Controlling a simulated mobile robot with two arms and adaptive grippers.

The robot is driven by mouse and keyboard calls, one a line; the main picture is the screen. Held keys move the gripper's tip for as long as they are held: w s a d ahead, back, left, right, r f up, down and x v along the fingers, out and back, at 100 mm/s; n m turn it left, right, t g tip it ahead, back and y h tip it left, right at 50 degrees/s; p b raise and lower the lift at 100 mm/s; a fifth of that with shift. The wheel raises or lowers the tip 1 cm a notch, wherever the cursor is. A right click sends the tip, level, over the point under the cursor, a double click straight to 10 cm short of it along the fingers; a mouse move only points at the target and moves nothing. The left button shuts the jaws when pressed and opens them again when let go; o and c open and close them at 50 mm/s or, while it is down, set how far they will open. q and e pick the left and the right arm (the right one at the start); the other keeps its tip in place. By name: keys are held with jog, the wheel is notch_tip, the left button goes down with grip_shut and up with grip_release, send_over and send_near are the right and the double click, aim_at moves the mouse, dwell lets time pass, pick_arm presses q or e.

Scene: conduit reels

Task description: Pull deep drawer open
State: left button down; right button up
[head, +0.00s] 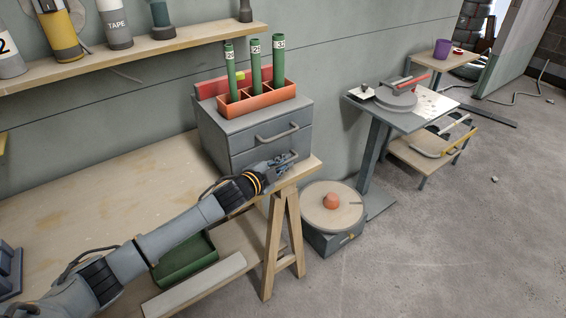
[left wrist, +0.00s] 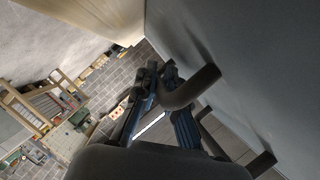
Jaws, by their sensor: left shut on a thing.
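The grey drawer unit (head: 217,140) stands on the right end of the wooden workbench. Its upper drawer front, with a bar handle (head: 277,136), looks flush. My left gripper (head: 284,161) is at the lower drawer front, below that handle, and covers much of it. In the left wrist view my left gripper (left wrist: 158,103) is shut on a dark curved drawer handle (left wrist: 193,89), with a finger on each side. The grey drawer face (left wrist: 250,65) fills the right of that view. The lower drawer shows no clear gap. My right gripper is not in view.
An orange divided tray (head: 263,102) with green tubes stands on the drawer unit. A round-topped reel stand (head: 333,207) is on the floor right of the bench. A green bin (head: 186,258) sits below. The concrete floor (head: 440,240) at right is mostly clear.

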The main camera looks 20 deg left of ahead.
pick_arm(q)
jog(key=s+d+p, duration=0.3)
jog(key=s+d, duration=0.8)
jog(key=d, duration=0.3)
jog(key=shift+p, duration=0.3)
jog(key=c, duration=1.7)
grip_release()
jog(key=v, duration=1.2)
